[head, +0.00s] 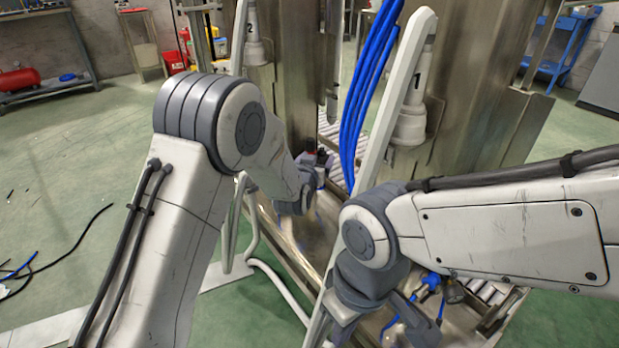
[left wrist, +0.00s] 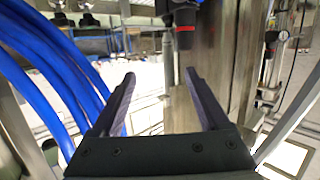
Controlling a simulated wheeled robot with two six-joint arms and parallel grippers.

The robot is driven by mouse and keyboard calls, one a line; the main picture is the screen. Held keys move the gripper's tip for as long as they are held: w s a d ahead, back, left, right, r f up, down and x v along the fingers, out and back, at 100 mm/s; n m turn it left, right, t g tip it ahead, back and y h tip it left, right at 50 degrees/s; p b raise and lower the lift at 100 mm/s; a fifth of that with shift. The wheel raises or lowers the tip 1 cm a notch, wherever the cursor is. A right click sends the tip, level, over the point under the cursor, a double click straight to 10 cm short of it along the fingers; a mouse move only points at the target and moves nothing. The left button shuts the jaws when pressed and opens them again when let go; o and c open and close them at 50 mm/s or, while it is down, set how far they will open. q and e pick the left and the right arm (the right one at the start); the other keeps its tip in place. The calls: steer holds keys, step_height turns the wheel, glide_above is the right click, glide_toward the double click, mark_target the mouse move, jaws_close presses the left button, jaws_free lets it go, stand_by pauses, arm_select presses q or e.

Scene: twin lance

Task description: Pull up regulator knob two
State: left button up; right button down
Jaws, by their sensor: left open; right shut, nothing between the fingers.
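My left gripper (head: 316,162) is small and partly hidden behind my left wrist in the head view, near the metal column. In the left wrist view, the left gripper (left wrist: 159,76) is open, with nothing between its fingers. A black knob-like part with a red band (left wrist: 185,22) hangs beyond the fingertips at the top. A second black and red part (left wrist: 277,38) is at the right. No number shows on either, so I cannot tell which is regulator knob two. My right gripper (head: 405,318) is shut and empty low in the head view.
Blue hoses (head: 368,85) hang in front of the column, and more blue hoses (left wrist: 50,65) fill the left of the wrist view. White lances marked 2 (head: 252,35) and 1 (head: 412,105) stand by metal panels. A black cable (head: 75,250) lies on the floor.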

mark_target(310, 153)
arm_select(q)
steer(key=w+a+f+t+b, duration=0.3)
steer(key=w+f+b, duration=0.1)
steer(key=f, duration=0.3)
steer(key=shift+n+y, duration=0.4)
steer(key=w+b, duration=0.1)
steer(key=w, duration=0.2)
steer(key=w+b, duration=0.1)
steer(key=w, duration=0.1)
steer(key=w+d+b, duration=0.1)
steer(key=w, duration=0.2)
steer(key=shift+w, duration=0.3)
steer(key=shift+w+d+r, duration=0.1)
steer(key=shift+w, duration=0.6)
arm_select(e)
step_height(310, 153, down, 10)
steer(key=shift+r, duration=0.1)
arm_select(q)
jaws_close()
